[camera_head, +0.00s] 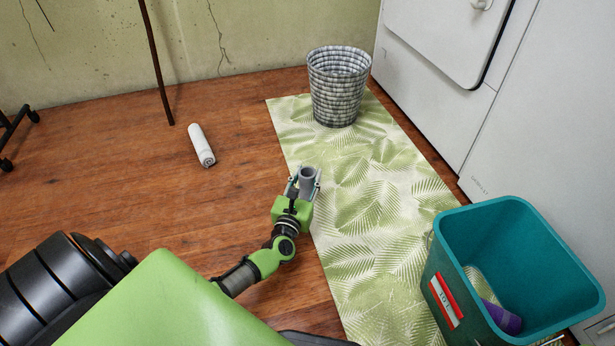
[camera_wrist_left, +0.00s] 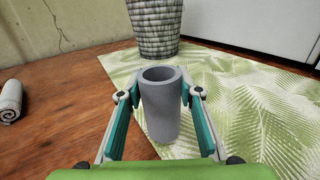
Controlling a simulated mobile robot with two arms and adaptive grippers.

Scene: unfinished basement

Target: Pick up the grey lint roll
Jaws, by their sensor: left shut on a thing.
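The grey lint roll (camera_head: 307,178) is a hollow grey cylinder near the left edge of the leaf-patterned mat. My left gripper (camera_head: 304,184) is shut on it, with one finger on each side. In the left wrist view the roll (camera_wrist_left: 161,105) stands upright between the teal finger pads (camera_wrist_left: 161,100), its open end up. I cannot tell whether its bottom touches the mat. My right gripper is not in view.
A white roll (camera_head: 201,146) lies on the wooden floor at left. A woven basket (camera_head: 338,88) stands on the mat's far end. A teal bin (camera_head: 450,265) with a purple item inside stands at right. White appliances line the right.

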